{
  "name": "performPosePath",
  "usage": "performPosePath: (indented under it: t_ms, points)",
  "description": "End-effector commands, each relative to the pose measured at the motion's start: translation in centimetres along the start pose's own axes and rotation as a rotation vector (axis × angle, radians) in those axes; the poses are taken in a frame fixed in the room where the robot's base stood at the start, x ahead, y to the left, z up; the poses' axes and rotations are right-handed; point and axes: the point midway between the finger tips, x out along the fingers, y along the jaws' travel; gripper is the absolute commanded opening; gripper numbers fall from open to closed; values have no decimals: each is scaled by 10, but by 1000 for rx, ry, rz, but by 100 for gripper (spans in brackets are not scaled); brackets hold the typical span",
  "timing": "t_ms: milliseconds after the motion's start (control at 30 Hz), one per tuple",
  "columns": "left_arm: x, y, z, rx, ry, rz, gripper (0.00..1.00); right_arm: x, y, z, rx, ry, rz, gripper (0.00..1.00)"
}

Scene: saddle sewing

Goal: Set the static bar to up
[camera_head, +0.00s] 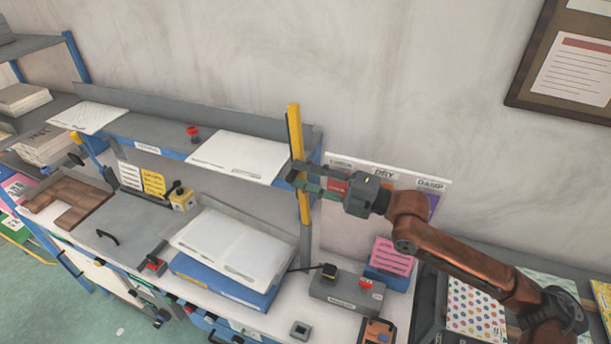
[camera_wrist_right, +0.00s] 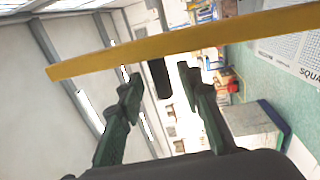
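A yellow bar (camera_head: 294,138) stands nearly upright at the right end of the bench shelf, with a grey lower part. I take it for the static bar, but no label shows on it. My right gripper (camera_head: 298,177) reaches in from the right, its fingertips at the bar's middle. In the right wrist view the yellow bar (camera_wrist_right: 190,42) crosses just beyond the parted fingers (camera_wrist_right: 158,82). A dark piece (camera_wrist_right: 160,78) shows between the fingers. I cannot tell whether the fingers touch the bar. My left gripper is not in view.
A shelf (camera_head: 150,130) with white sheets and a red button (camera_head: 193,133) lies left of the bar. Below are a blue tray (camera_head: 215,284) and a grey control box (camera_head: 345,293). A labelled wall panel (camera_head: 343,162) is behind my right gripper.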

Motion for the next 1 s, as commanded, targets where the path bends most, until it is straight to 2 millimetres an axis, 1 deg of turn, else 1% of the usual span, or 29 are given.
performPosePath:
  t_ms: [167,267,367,500,700,900,1000]
  points:
    - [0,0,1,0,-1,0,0,-7,0,1,0,-1,-1,33]
    - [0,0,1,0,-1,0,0,-17,-1,1,1,-2,-3,33]
    - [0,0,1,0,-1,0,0,-30,0,1,0,-3,-2,33]
    - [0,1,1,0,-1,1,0,-54,-2,2,5,-5,-1,33]
    - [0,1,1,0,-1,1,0,-83,-1,1,5,-3,1,33]
    - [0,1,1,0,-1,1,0,-107,-1,1,3,-1,1,33]
    - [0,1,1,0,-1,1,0,-114,0,1,1,0,0,33]
